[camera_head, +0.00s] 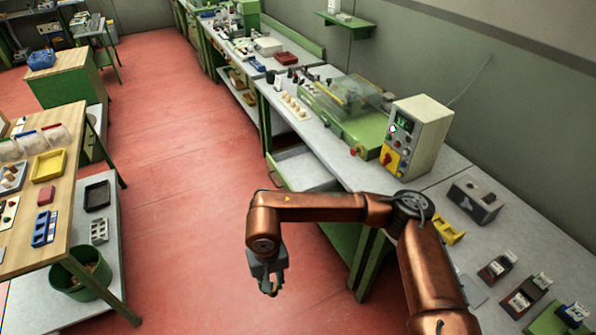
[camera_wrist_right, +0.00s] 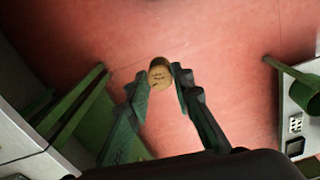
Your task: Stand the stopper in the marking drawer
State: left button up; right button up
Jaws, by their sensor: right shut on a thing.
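My right gripper (camera_head: 268,284) hangs over the open red floor between the two rows of benches. In the right wrist view its fingers (camera_wrist_right: 160,85) are shut on a tan cork stopper (camera_wrist_right: 160,70) with dark marking on the face toward the camera. The stopper sits at the fingertips, well clear of any surface. An open grey drawer (camera_head: 303,169) juts out below the bench, up and to the right of the gripper; its inside is only partly visible. My left gripper is not in view.
A green machine (camera_head: 360,128) with a clear cover and a control box (camera_head: 417,135) stand on the bench. Several pale stoppers (camera_head: 294,104) stand beside the machine. A green bin (camera_head: 80,275) and wooden table (camera_head: 50,215) are at left. The aisle between is clear.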

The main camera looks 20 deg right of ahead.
aim_at(307, 179)
jog(key=u, duration=0.55)
jog(key=i, duration=2.75)
jog(key=z, duration=1.6)
jog(key=i, duration=0.75)
jog(key=z, duration=0.6)
